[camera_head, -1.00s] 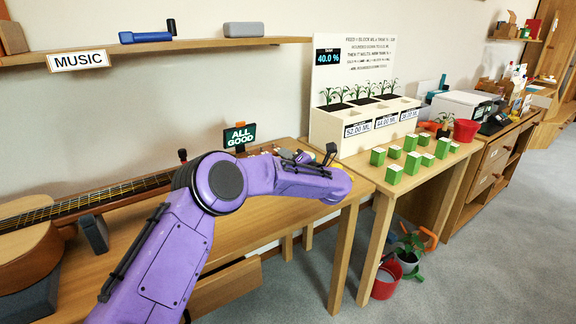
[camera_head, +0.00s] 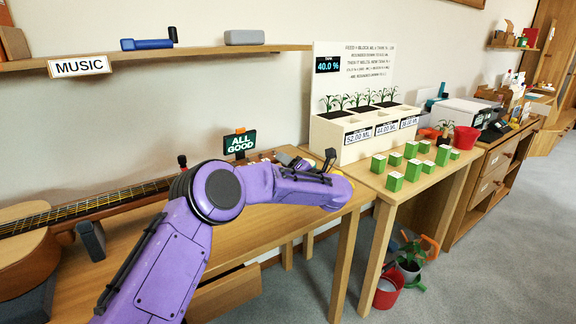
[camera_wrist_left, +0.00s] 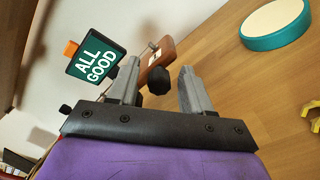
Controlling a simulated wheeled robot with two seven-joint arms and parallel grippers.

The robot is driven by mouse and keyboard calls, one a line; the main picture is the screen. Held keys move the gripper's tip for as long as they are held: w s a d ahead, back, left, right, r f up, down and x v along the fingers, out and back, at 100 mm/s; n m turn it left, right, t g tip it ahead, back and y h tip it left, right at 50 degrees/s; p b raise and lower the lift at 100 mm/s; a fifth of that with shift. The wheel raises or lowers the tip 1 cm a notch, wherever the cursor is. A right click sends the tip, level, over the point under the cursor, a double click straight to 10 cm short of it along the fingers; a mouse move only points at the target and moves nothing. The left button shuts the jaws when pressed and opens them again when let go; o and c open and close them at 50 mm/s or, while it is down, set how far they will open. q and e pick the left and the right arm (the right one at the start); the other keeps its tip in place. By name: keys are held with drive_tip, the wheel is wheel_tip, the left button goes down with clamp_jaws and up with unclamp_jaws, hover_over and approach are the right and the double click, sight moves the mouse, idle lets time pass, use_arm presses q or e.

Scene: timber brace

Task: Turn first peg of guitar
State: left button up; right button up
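The acoustic guitar (camera_head: 28,246) lies on the wooden table, its neck (camera_head: 130,197) running right behind my purple left arm. My arm hides much of the headstock in the head view. In the left wrist view, the brown headstock (camera_wrist_left: 160,56) lies beyond my left gripper (camera_wrist_left: 158,84). A dark tuning peg knob (camera_wrist_left: 158,81) shows between its two spread grey fingers, with a visible gap on each side. The fingers appear open and not closed on it. My right gripper is in neither view.
A green "ALL GOOD" sign (camera_head: 240,143) stands behind the headstock. In the left wrist view, a round teal-rimmed object (camera_wrist_left: 276,25) and a yellow object (camera_wrist_left: 312,112) lie on the table. Green blocks (camera_head: 395,181) and a planter (camera_head: 350,147) stand on the table to the right.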

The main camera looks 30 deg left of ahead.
use_arm(q)
drive_tip(key=v, duration=1)
drive_tip(key=shift+d, duration=0.3)
drive_tip(key=shift+s, duration=0.1)
